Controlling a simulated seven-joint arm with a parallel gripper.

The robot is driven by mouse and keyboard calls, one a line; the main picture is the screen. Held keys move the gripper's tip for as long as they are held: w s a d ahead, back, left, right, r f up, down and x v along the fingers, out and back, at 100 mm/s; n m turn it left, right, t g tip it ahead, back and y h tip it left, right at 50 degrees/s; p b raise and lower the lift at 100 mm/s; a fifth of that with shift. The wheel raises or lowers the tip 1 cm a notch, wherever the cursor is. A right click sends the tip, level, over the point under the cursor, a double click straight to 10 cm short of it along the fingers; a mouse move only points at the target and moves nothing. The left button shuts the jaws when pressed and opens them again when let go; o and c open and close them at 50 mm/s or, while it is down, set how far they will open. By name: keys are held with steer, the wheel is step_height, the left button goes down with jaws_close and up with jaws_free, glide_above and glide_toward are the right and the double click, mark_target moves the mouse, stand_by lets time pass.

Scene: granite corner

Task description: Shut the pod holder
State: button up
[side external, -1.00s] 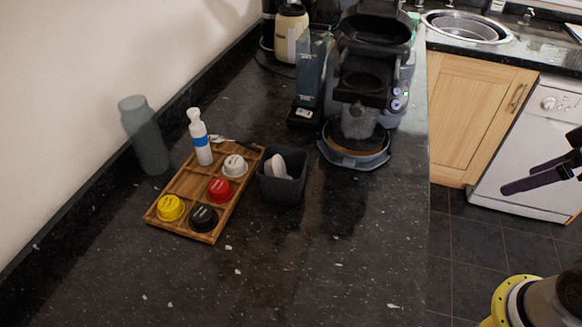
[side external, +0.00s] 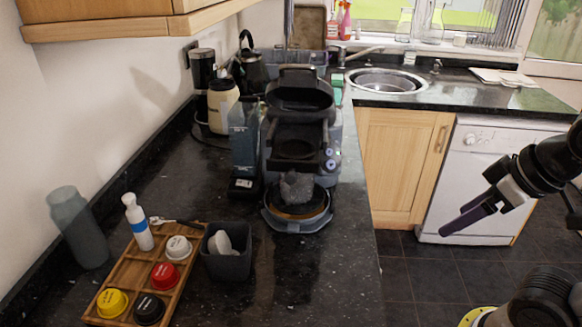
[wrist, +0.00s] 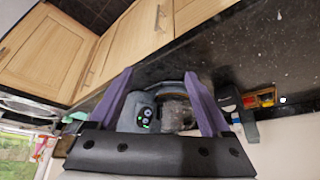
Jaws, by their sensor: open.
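The coffee machine (side external: 334,150) stands on the dark counter in the side external view. Its dark upper lid (side external: 300,96) is raised, and the dark pod holder (side external: 298,149) shows below it with a gap between them. A grey cup (side external: 296,187) stands on the round drip base (side external: 297,222). My gripper (side external: 452,220) is at the right, off the counter edge and well apart from the machine. In the wrist view my gripper (wrist: 158,73) has its two purple fingers spread and empty. Part of the machine (wrist: 138,112), with its lit buttons, shows between them; the lid cannot be made out there.
A wooden tray (side external: 141,253) with colored pods and a white bottle (side external: 138,222) is at the left. A dark bin (side external: 228,262) stands nearer. A tall grey container (side external: 244,145) is beside the machine. A sink (side external: 387,80) is behind. The counter front is clear.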

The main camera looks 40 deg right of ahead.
steer(key=shift+c, duration=1.1)
steer(key=shift+s+f+n, duration=0.15)
steer(key=shift+s+n, duration=0.15)
steer(key=shift+n, duration=0.4)
steer(key=shift+c, duration=1.2)
steer(key=r+n, duration=0.1)
steer(key=d+r+n, duration=0.1)
steer(key=r+n, duration=0.1)
steer(key=shift+r+g+h, duration=0.1)
steer(key=shift+g+h, duration=0.2)
steer(key=c, duration=0.5)
steer(key=w+r+n, duration=0.2)
steer(key=r+n, duration=0.3)
steer(key=shift+w+r+g, duration=0.2)
steer(key=shift+w+g, duration=0.2)
jaws_close()
steer(key=w+a+r+n+g+h, duration=0.1)
steer(key=w+a+r+n+h, duration=0.1)
steer(key=w+a+r+n, duration=0.75)
steer(key=w+a+n, duration=0.5)
steer(key=a+n, duration=0.15)
steer(key=a+f+n, duration=0.2)
steer(key=a+f, duration=0.2)
steer(key=a, duration=0.6)
steer(key=w+d+f, duration=0.4)
steer(key=d+f, duration=0.1)
steer(key=f, duration=0.4)
steer(key=shift+w+d+h, duration=0.25)
steer(key=shift+w+h, duration=0.05)
steer(key=shift+w, duration=0.1)
